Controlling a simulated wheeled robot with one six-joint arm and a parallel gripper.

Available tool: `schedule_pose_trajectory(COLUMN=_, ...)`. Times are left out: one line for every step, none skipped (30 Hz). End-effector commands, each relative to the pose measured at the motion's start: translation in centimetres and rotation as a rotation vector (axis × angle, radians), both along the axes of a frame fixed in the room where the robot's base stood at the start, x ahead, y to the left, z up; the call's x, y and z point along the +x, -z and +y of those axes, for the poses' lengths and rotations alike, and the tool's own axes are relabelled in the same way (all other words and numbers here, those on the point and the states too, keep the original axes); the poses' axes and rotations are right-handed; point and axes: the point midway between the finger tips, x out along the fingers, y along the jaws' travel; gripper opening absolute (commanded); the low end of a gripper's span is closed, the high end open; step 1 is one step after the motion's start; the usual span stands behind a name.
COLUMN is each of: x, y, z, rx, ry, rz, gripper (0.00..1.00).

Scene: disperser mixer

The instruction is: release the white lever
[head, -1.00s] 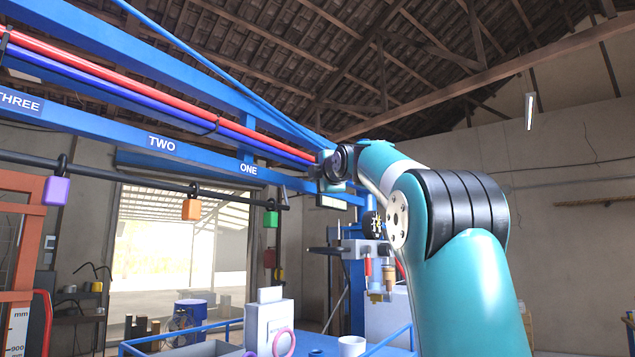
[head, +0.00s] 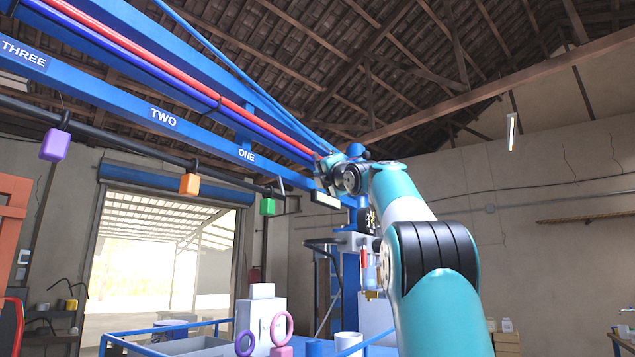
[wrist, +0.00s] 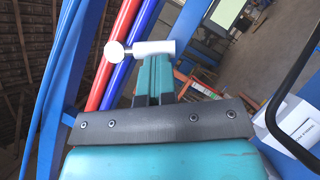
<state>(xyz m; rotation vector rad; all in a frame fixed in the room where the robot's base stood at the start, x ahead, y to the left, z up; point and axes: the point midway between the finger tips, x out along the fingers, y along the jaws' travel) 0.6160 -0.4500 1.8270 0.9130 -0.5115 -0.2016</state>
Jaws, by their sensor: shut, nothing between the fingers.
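The white lever (wrist: 150,50) shows in the wrist view as a short white bar with a round knob at its left end. It lies across the tips of my gripper (wrist: 154,60). The teal fingers are together with nothing between them, right at the lever's near edge; I cannot tell whether they touch it. In the head view my gripper is at the far end of my arm near the blue beam, and its fingertips and the lever cannot be made out.
Red and blue pipes (wrist: 119,55) run close beside the lever. A blue beam (head: 164,118) carries number labels. Purple (head: 55,145), orange (head: 190,184) and green (head: 267,207) blocks hang from a dark rail below it. A bench with a white box (head: 260,318) stands lower down.

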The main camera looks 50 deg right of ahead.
Motion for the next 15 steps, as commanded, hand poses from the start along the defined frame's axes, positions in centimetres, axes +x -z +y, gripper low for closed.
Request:
schedule_pose_trajectory(x=0.1, y=0.4, z=-0.5, rx=-0.042, ry=0.0, rz=-0.001, gripper=0.0)
schedule_pose_trajectory(x=0.1, y=0.4, z=-0.7, rx=-0.07, ry=0.0, rz=-0.002, gripper=0.0)
schedule_pose_trajectory(x=0.1, y=0.3, z=-0.9, rx=-0.109, ry=0.001, rz=-0.005, gripper=0.0)
schedule_pose_trajectory(x=0.2, y=0.3, z=-1.0, rx=-0.137, ry=0.001, rz=-0.008, gripper=0.0)
schedule_pose_trajectory(x=0.2, y=0.2, z=-1.2, rx=-0.165, ry=0.0, rz=-0.01, gripper=0.0)
schedule_pose_trajectory(x=0.2, y=0.1, z=-1.3, rx=-0.203, ry=0.001, rz=-0.013, gripper=0.0)
schedule_pose_trajectory(x=0.2, y=0.0, z=-1.5, rx=-0.231, ry=0.0, rz=-0.015, gripper=0.0)
schedule_pose_trajectory(x=0.2, y=-0.1, z=-1.6, rx=-0.26, ry=0.001, rz=-0.018, gripper=0.0)
schedule_pose_trajectory(x=0.2, y=-0.2, z=-1.8, rx=-0.298, ry=0.0, rz=-0.021, gripper=0.0)
schedule_pose_trajectory(x=0.3, y=-0.3, z=-1.9, rx=-0.327, ry=-0.001, rz=-0.023, gripper=0.0)
schedule_pose_trajectory(x=0.3, y=-0.4, z=-2.1, rx=-0.355, ry=0.0, rz=-0.026, gripper=0.0)
schedule_pose_trajectory(x=0.3, y=-0.5, z=-2.2, rx=-0.393, ry=-0.001, rz=-0.028, gripper=0.0)
schedule_pose_trajectory(x=0.3, y=-0.7, z=-2.4, rx=-0.421, ry=0.0, rz=-0.031, gripper=0.0)
schedule_pose_trajectory(x=0.3, y=-0.8, z=-2.5, rx=-0.45, ry=-0.002, rz=-0.032, gripper=0.0)
schedule_pose_trajectory(x=0.4, y=-0.9, z=-2.6, rx=-0.482, ry=-0.001, rz=-0.036, gripper=0.0)
